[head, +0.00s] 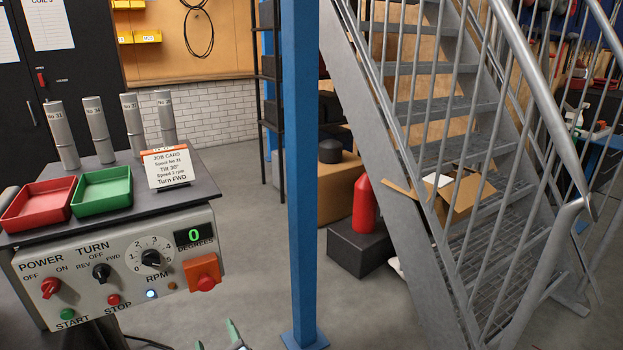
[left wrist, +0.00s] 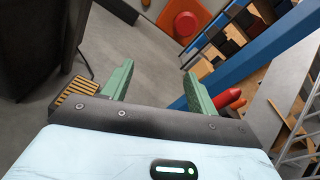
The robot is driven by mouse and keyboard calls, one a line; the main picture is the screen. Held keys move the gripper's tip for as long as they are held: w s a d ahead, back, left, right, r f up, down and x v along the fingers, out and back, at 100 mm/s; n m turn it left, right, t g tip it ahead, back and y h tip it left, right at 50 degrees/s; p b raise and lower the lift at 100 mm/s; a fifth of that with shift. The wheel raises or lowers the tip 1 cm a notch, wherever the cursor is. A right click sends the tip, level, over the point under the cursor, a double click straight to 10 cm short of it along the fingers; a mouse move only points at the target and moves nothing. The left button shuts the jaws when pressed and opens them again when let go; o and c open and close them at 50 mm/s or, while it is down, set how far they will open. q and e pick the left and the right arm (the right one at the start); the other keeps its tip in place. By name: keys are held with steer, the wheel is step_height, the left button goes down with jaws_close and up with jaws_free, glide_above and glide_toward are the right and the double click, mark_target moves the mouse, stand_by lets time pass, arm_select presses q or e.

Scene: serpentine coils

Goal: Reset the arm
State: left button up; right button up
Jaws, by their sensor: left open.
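My left gripper (head: 232,336) shows only its green fingertips at the bottom edge of the head view, in front of the grey floor and right of the control machine (head: 120,262). In the left wrist view its two green fingers (left wrist: 158,88) stand wide apart with nothing between them but floor. The orange block with a red button (head: 203,273) on the machine's right side also shows at the top of the left wrist view (left wrist: 185,22), beyond the fingers and apart from them. My right gripper is in neither view.
On the machine stand a red tray (head: 36,205), a green tray (head: 102,189), several grey cylinders and a job card (head: 168,169). The display reads 0 degrees. A blue post (head: 301,180) rises right of the gripper, with a metal staircase (head: 440,150) behind. Floor between machine and post is clear.

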arm_select(q)
steer(key=s+f+n+g+h, duration=0.4)
steer(key=s+f+n+h, duration=0.3)
steer(key=s+f, duration=1.2)
steer(key=s+d+f+n+g+h, duration=0.15)
steer(key=s+n, duration=0.55)
steer(key=s, duration=0.7)
steer(key=s+r+n+g+h, duration=0.3)
steer(key=s+n, duration=0.6)
steer(key=s, duration=0.6)
steer(key=w+r+t+p, duration=0.1)
steer(key=w+r+p, duration=0.2)
steer(key=r+p, duration=0.5)
steer(key=w+r+t+p, duration=0.2)
steer(key=w+r+p, duration=0.1)
steer(key=r+p, duration=0.6)
steer(key=shift+w+d+r+p, duration=0.2)
steer(key=shift+w+r+p, duration=0.1)
steer(key=shift+p, duration=0.4)
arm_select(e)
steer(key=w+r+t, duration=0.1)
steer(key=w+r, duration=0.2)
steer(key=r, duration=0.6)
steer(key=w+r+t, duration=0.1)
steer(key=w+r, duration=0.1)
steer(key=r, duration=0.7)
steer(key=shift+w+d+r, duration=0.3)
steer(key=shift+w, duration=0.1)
